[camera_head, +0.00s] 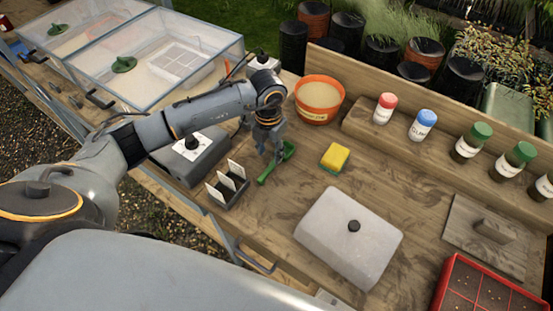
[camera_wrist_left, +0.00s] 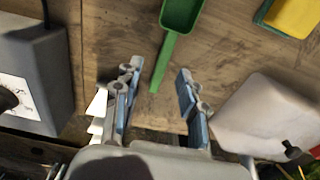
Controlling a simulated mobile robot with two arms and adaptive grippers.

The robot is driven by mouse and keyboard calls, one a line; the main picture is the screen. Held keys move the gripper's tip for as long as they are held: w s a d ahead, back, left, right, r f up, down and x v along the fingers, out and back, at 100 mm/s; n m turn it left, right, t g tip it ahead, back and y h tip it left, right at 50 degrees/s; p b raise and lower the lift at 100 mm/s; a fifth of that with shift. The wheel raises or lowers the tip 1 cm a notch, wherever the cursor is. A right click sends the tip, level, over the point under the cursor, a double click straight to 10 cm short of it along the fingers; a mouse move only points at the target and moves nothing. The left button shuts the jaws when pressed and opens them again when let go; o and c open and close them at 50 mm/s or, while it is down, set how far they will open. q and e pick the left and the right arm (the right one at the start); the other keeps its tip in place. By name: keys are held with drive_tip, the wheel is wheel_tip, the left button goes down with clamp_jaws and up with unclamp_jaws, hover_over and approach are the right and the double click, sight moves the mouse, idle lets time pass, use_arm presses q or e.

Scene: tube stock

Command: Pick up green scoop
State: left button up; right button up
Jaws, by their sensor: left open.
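The green scoop (camera_head: 275,166) lies on the wooden bench in the head view, between a small rack of white cards and a yellow sponge. My left gripper (camera_head: 266,151) is just above it and hides part of it in that view. In the left wrist view the scoop's handle (camera_wrist_left: 164,63) points down toward the space between the two fingers of my left gripper (camera_wrist_left: 156,98). The gripper is open and empty, with the handle's end between its fingertips as seen from above. Whether the fingers touch the handle cannot be told. My right gripper is not in view.
The card rack (camera_head: 228,185) and a grey box with a dial (camera_head: 190,158) stand left of the scoop. A yellow sponge (camera_head: 335,157), a pale lidded box (camera_head: 347,238) and an orange pot (camera_head: 319,100) stand to its right. Several capped jars line a raised shelf.

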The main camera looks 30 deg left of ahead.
sight(271, 166)
use_arm(q)
drive_tip(key=shift+s+d+f+p, duration=0.1)
drive_tip(key=shift+s+f+p, duration=0.05)
drive_tip(key=shift+f+p, duration=0.2)
drive_tip(key=f, duration=0.1)
drive_tip(key=f+p, duration=0.1)
drive_tip(key=f, duration=0.1)
drive_tip(key=shift+s+d+f+p, duration=0.15)
drive_tip(key=shift+d+f+p, duration=0.05)
drive_tip(key=shift+f+p, duration=0.1)
drive_tip(key=shift+f, duration=0.4)
drive_tip(key=shift+c, duration=0.6)
clamp_jaws()
